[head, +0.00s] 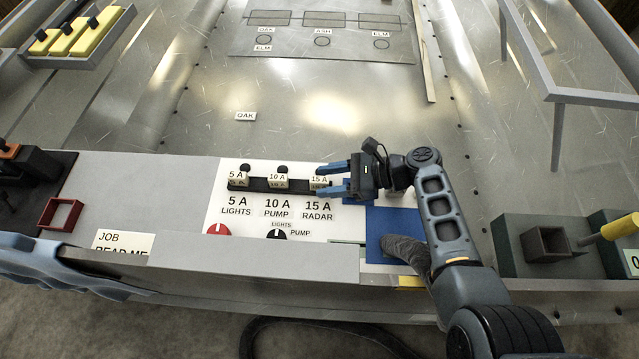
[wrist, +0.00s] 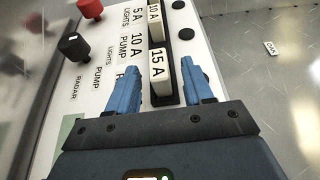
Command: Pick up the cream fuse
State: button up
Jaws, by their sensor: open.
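Several cream fuse blocks stand in a row in a black holder (head: 258,186). They are marked 5 A (head: 237,177), 10 A (head: 277,179) and 15 A (head: 319,180). My gripper (head: 322,181) reaches in from the right and is open, its two blue fingers around the 15 A fuse. In the wrist view, my gripper (wrist: 162,70) has one finger on each side of the 15 A fuse (wrist: 160,78), with small gaps showing. The 10 A fuse (wrist: 155,25) stands just beyond it.
A red knob (head: 218,230) and a black knob (head: 277,233) sit on the white panel in front of the holder. A blue mat (head: 385,225) lies right of it. A red open box (head: 60,213) stands at left. An OAK label (head: 245,116) lies on the bare metal behind.

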jog(key=shift+a+f, duration=0.15)
jog(key=shift+a, duration=0.3)
grip_shut()
